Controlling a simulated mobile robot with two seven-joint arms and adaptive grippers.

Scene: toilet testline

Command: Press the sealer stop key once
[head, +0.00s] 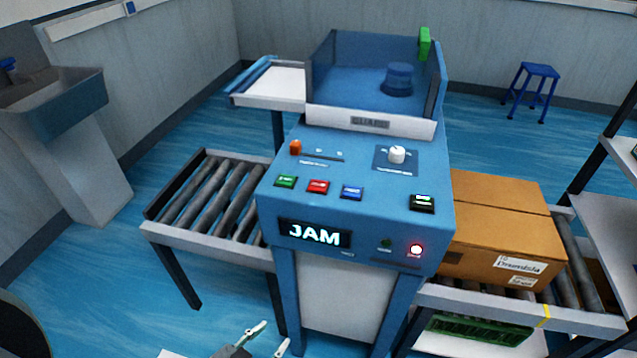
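The sealer (300,212) is a blue machine in the middle of the head view, with a sloping control panel on top. A red key (318,187), which looks like the stop key, sits between a green key (286,181) and a blue key (352,192). The labels are too small to read. My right gripper is out of view.
Roller conveyors flank the sealer; the right one carries a cardboard box (500,230). A green crate (474,331) sits below it.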

